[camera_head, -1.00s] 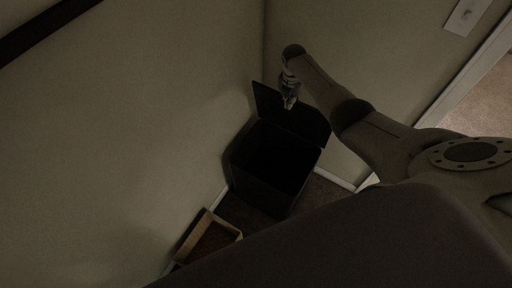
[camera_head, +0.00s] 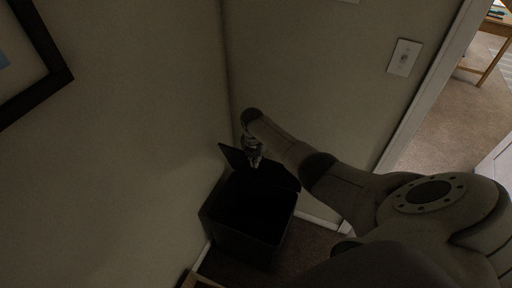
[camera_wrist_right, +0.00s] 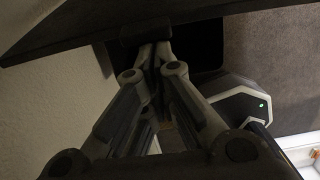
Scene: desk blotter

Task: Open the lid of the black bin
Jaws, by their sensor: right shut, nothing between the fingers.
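The black bin (camera_head: 244,246) stands in the room's corner with its dark inside showing from above. Its lid (camera_head: 282,177) is raised and leans up at the back, toward the corner. My right gripper (camera_head: 255,163) is shut and empty, at the lid's upper edge in the head view. In the right wrist view the fingers (camera_wrist_right: 153,47) are closed together, with a dark panel, likely the lid (camera_wrist_right: 180,17), right beyond the tips. Whether they touch it is hard to tell. My left gripper is in neither view.
Walls meet in the corner right behind the bin. A wooden box edge (camera_head: 200,281) shows at the bottom, in front of the bin. A switch plate (camera_head: 404,57) and a doorway are to the right, with carpet (camera_head: 440,128) beyond. A dark picture frame (camera_head: 48,65) hangs at the left.

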